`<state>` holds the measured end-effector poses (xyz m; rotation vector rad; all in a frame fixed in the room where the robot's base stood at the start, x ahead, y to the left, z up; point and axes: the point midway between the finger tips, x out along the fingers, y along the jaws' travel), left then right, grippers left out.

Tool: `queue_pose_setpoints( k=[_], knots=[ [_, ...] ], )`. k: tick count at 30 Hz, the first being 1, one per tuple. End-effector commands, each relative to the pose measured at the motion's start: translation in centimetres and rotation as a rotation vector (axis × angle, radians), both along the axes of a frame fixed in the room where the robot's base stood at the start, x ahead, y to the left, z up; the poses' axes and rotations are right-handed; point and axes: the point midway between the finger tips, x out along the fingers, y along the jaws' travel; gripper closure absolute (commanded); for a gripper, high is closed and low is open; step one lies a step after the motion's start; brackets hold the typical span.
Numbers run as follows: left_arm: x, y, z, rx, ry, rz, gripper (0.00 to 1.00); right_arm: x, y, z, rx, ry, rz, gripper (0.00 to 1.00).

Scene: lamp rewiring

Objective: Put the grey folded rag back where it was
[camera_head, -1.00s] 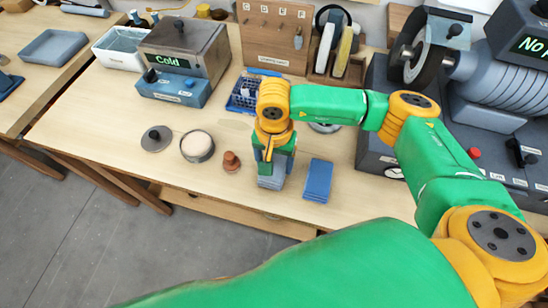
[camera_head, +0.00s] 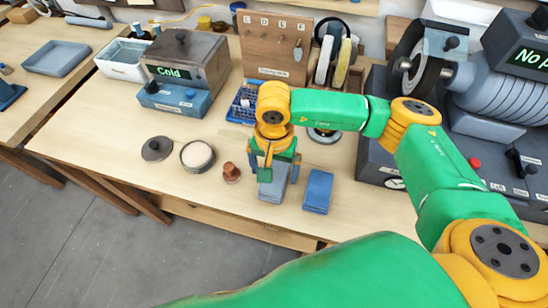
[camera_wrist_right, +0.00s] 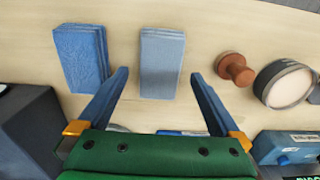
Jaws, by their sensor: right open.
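The grey folded rag (camera_head: 272,187) lies flat on the wooden bench near its front edge. It shows whole in the right wrist view (camera_wrist_right: 162,62), left of a small brown knob-shaped piece (camera_wrist_right: 235,68). A bluer folded rag (camera_head: 318,191) lies to its right in the head view, with a gap between them. My right gripper (camera_head: 275,172) is above the grey rag. In the wrist view its fingers (camera_wrist_right: 160,74) are spread wide, one on each side of the rag's near end, with nothing between them gripped. My left gripper is not in view.
A round dish (camera_head: 197,156) and a dark lid (camera_head: 156,149) lie left of the brown piece. A blue tray (camera_head: 243,103) is behind my gripper. A dark grey machine (camera_head: 385,150) stands to the right. The bench's front left is clear.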

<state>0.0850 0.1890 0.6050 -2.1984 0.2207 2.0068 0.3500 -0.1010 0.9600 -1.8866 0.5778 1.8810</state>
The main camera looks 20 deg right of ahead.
Motion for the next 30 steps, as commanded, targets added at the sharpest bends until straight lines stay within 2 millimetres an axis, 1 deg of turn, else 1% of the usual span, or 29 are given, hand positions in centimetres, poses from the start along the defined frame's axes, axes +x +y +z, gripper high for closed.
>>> queue_pose_setpoints(
  k=[1,3,6,10,12,15,26,28,29,30],
  knots=[
    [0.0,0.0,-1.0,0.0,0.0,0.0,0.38,0.2,0.1,0.8,0.002,-0.009,0.0,0.0],
    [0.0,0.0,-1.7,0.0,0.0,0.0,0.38,0.2,0.1,2.8,0.002,-0.009,0.0,0.0],
    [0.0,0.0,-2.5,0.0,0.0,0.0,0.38,0.2,0.1,5.6,0.001,-0.007,-0.001,0.0],
    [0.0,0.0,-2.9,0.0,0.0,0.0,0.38,0.1,0.1,8.2,0.001,-0.004,0.0,0.0],
    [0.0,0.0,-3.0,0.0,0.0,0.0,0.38,0.0,0.0,8.9,0.0,-0.001,0.0,0.0],
    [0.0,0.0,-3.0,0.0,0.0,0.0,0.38,0.0,0.1,9.4,0.001,-0.001,0.0,0.0],
    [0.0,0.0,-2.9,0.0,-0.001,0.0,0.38,0.0,0.0,9.4,0.0,0.0,0.0,0.0],
    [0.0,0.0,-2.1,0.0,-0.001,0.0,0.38,0.0,0.0,10.2,0.001,-0.001,0.0,0.0],
    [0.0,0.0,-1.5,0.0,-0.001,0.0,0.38,0.0,0.0,10.8,0.001,-0.001,0.0,0.0],
    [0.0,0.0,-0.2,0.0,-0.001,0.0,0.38,0.0,0.0,12.1,0.001,-0.001,0.0,0.0]
  ],
)
